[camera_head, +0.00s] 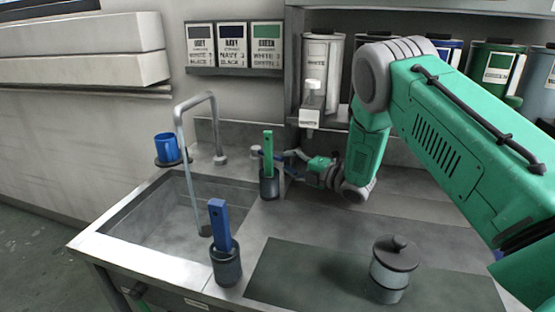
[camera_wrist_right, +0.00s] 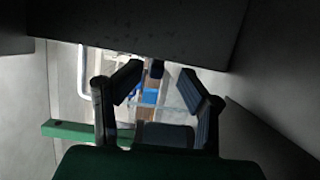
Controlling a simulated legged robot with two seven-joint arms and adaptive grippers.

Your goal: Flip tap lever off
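The tap (camera_head: 212,110) is a grey arched spout at the back of the sink. A thin pale stream runs from its end down to the dark drain (camera_head: 205,231). A small pale cylinder (camera_head: 255,152) stands right of the tap's base; I cannot tell whether it carries the lever. My right gripper (camera_head: 284,158) is low over the counter, just right of and partly behind a green handle (camera_head: 268,146). Its two fingers (camera_wrist_right: 157,88) are apart with nothing gripped between them in the wrist view. The lever is not clearly visible. My left gripper is out of view.
A blue mug (camera_head: 166,147) stands left of the tap. The green handle and a blue handle (camera_head: 220,222) stand in dark holders. A lidded jar (camera_head: 392,268) sits on the dark mat (camera_head: 300,272). A shelf with cans overhangs the back counter.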

